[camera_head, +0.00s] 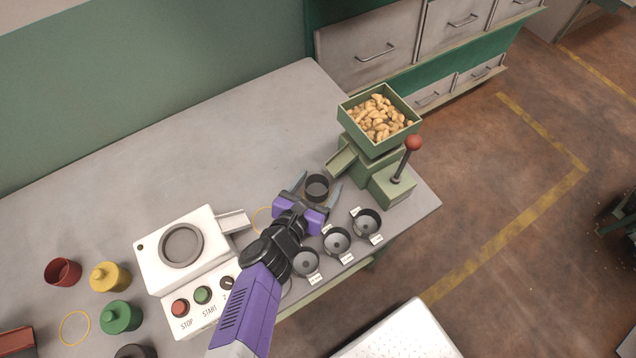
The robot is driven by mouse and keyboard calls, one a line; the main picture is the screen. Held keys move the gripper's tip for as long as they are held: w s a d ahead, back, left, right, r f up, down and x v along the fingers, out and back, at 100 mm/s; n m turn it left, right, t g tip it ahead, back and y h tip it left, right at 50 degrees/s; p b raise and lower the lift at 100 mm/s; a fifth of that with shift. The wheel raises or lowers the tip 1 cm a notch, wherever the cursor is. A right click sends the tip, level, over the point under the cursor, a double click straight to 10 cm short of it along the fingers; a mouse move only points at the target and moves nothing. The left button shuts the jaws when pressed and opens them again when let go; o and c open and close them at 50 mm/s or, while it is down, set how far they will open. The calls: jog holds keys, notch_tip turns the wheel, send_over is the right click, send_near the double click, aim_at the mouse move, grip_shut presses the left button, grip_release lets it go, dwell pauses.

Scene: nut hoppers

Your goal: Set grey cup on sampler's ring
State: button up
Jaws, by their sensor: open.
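A dark grey cup (317,182) stands on the bench near the green hopper. My gripper (318,190) is open, with one finger on each side of this cup; I cannot tell whether either finger touches it. The white sampler (150,268) stands to the left, with a grey ring (181,245) on its top and a chute at its right side. The ring looks empty. My arm comes up from the bottom of the picture and covers part of the sampler's right front corner.
A green hopper (347,107) full of nuts has a red-knobbed lever (414,143). Several labelled dark cups (337,240) line the front edge. Red (62,272), yellow (110,277) and green (121,316) pieces stand at left. The bench behind the sampler is clear.

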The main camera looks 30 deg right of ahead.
jog(key=shift+r, duration=0.1)
jog(key=b+v, duration=0.2)
jog(key=v, duration=1)
